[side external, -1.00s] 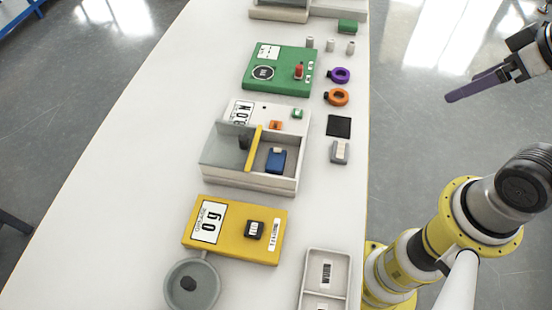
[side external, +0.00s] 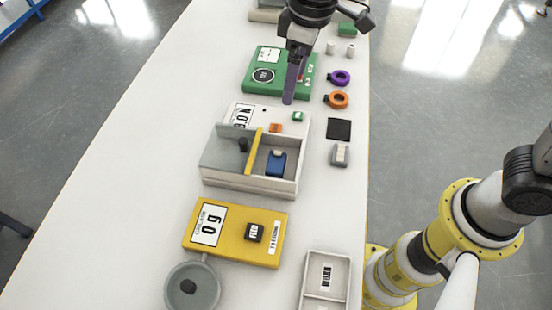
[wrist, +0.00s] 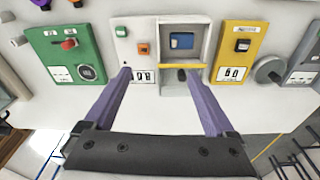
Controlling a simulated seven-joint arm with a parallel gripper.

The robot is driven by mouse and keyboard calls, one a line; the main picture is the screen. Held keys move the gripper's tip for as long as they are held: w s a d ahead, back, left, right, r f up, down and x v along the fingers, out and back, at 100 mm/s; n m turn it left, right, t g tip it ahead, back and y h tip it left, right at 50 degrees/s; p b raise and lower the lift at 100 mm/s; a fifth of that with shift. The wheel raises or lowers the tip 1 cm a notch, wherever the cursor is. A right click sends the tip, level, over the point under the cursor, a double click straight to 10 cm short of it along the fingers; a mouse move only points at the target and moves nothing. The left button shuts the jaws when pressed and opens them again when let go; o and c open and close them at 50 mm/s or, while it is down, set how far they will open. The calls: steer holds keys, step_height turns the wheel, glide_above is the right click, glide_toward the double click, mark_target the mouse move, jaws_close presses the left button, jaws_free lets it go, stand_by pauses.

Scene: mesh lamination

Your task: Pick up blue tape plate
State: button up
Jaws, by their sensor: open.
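The blue tape plate (side external: 276,164) lies inside the right compartment of the white box (side external: 245,187), with a small pale piece on its top. In the wrist view the plate (wrist: 182,41) shows in the box's open recess. My gripper (side external: 289,100) hangs over the table between the green unit and the white box, well apart from the plate. In the wrist view its two purple fingers (wrist: 155,74) are spread and nothing is between them.
A yellow bar (side external: 254,149) stands at the compartment's left edge beside a grey lid (side external: 222,147). The green unit (side external: 252,78) and yellow scale (side external: 235,228) flank the box. Orange (side external: 337,99) and purple (side external: 340,77) rings and a black square (side external: 339,129) lie to the right.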

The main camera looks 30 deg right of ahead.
steer(key=n+g, duration=0.1)
glide_above(278, 162)
step_height(278, 162, down, 7)
steer(key=shift+h, duration=0.3)
step_height(278, 162, down, 13)
steer(key=shift+r, duration=0.1)
steer(key=c, duration=1.3)
steer(key=shift+r, duration=0.1)
steer(key=shift+r, duration=0.1)
